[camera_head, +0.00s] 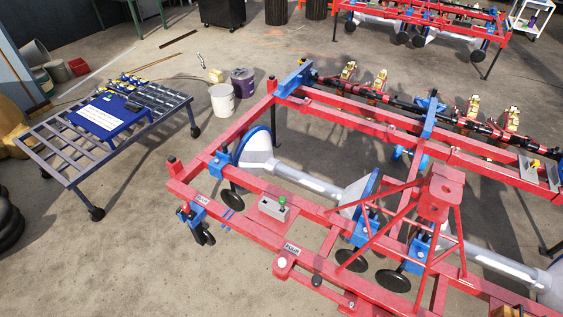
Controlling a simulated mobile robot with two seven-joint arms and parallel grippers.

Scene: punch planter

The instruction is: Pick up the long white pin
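I cannot make out a long white pin for certain in the head view. The red and blue planter frame (360,118) fills the right half. A pale grey shaft (308,181) runs between its cone-shaped wheels. A small grey box with a green knob (281,204) sits on the near red beam. A wheeled slatted cart (60,163) stands at left, bearing a blue tray with a white sheet (99,116) and several small yellow and blue parts (128,81). A small silvery object (201,61) stands on the floor behind. Neither of my grippers is in view.
A white bucket (222,104) and a dark purple bucket (243,82) stand between cart and planter. A second red machine (430,14) is at the back. Black tyres (8,220) lie at the left edge. The concrete floor (120,265) at lower left is clear.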

